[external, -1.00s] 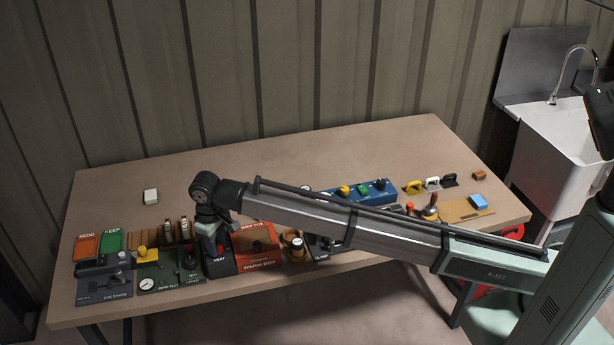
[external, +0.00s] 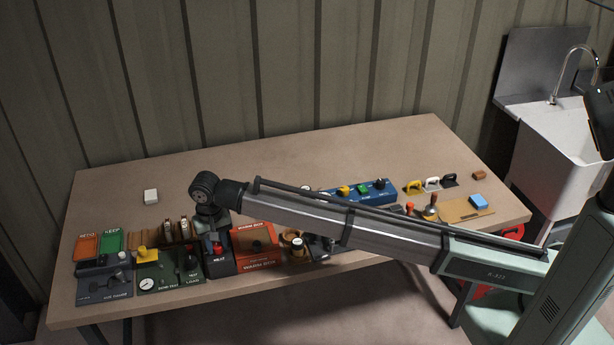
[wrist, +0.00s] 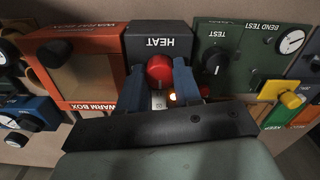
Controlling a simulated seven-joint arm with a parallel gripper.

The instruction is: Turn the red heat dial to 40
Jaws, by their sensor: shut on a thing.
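The red heat dial (wrist: 159,69) sits on a dark panel (wrist: 160,42) marked HEAT, upside down in the wrist view. My gripper (wrist: 159,78) is shut on the dial, with one blue finger at each side of it. A small lit lamp (wrist: 172,97) and a pale marking show just below the dial between the fingers; I cannot read a number or the dial's setting. In the external view the red dial (external: 217,248) shows small below my wrist (external: 207,205); the fingers are hard to make out there.
The orange warm box (wrist: 85,68) stands close on one side of the heat panel. The green bend test panel (wrist: 240,60) with a black knob (wrist: 215,61) stands close on the other. The back of the table (external: 300,160) is mostly clear.

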